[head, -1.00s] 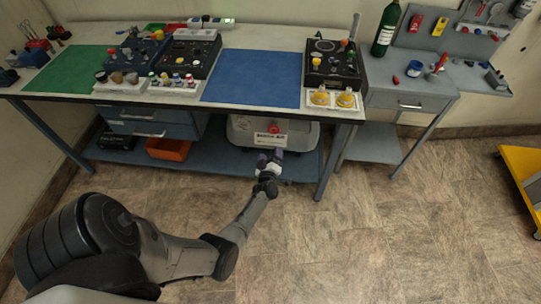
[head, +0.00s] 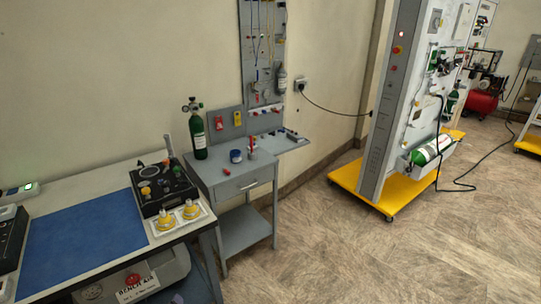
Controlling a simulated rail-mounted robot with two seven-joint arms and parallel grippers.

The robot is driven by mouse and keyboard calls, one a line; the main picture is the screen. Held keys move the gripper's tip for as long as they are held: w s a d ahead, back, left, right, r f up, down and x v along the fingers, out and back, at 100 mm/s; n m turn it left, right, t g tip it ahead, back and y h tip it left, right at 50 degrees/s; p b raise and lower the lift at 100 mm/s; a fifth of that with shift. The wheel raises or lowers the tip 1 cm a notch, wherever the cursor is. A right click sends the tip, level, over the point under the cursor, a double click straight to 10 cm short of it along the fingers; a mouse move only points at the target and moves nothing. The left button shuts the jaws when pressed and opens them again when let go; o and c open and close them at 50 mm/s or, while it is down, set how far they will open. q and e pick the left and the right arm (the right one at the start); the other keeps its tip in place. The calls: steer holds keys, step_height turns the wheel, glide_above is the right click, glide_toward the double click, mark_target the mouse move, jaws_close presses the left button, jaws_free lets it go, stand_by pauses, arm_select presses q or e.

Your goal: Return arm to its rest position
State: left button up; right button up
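Neither of my arms shows clearly in the head view. My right gripper is not in view. The bench air unit (head: 97,291) stands under the workbench, with a red knob (head: 133,281) above its white label (head: 138,290). The picture cuts off its lower part.
The workbench carries a blue mat (head: 85,240), a black control box (head: 163,188) and yellow-capped fittings (head: 190,210). A grey side table (head: 237,184) holds a green bottle (head: 198,137). A tall panel on a yellow base (head: 392,205) stands right. The floor between is clear.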

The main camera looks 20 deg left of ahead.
arm_select(q)
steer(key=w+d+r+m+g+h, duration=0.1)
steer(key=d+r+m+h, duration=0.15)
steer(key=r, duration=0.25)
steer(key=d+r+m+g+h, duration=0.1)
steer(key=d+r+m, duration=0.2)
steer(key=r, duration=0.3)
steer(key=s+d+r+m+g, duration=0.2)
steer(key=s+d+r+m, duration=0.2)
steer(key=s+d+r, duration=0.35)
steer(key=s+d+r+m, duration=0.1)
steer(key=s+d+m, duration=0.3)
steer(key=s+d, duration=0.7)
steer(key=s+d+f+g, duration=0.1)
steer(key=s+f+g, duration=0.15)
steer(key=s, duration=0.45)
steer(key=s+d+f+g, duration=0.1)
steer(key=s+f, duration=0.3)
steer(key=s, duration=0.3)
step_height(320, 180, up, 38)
steer(key=p, duration=3.8)
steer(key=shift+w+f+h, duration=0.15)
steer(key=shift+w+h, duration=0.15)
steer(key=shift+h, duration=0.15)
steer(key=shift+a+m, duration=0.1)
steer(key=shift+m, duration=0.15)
